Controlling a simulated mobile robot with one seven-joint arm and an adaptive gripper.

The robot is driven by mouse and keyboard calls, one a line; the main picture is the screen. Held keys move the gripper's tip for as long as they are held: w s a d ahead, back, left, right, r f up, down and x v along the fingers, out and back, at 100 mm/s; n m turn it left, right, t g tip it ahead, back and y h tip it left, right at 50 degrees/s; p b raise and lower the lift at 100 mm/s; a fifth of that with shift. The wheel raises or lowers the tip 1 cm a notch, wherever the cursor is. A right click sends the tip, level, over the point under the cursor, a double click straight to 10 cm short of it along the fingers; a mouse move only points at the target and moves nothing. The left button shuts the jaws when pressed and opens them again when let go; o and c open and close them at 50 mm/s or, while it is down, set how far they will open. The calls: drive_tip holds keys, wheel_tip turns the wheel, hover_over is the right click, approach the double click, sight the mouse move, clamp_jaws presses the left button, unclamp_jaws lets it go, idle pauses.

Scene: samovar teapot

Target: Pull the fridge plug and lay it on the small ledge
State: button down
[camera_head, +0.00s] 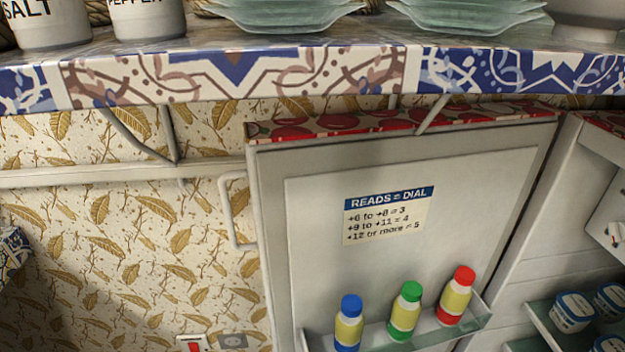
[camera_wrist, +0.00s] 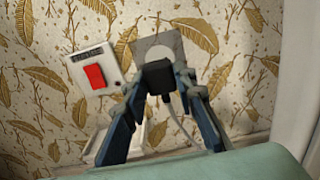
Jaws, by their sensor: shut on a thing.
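The black fridge plug (camera_wrist: 157,78) is between the blue-grey fingers of my gripper (camera_wrist: 160,80) in the wrist view, and the gripper is shut on it. A pale cord hangs from the plug between the fingers. The grey socket plate (camera_wrist: 155,46) shows behind and above the plug; the gap between plug and socket is hard to judge. In the head view the socket (camera_head: 232,341) shows at the bottom edge, with no plug seen on it; my gripper is out of that view. A small white ledge (camera_wrist: 94,150) is at lower left, partly behind the left finger.
A red switch (camera_wrist: 94,76) is left of the socket. The open fridge door (camera_head: 270,240) stands right of the socket, with several bottles on its shelf. A tiled counter (camera_head: 380,75) with jars and glass dishes runs above.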

idle(0.3)
drive_tip(key=shift+s+a+f, duration=0.25)
drive_tip(key=shift+s+a, duration=0.2)
drive_tip(key=shift+s, duration=0.15)
drive_tip(key=shift+s+a+f, duration=0.25)
drive_tip(key=shift+s+a, duration=0.15)
drive_tip(key=shift+s, duration=0.2)
drive_tip(key=shift+s+a+f, duration=0.25)
drive_tip(key=shift+s+a, duration=0.2)
drive_tip(key=shift+s, duration=0.15)
drive_tip(key=shift+a, duration=0.1)
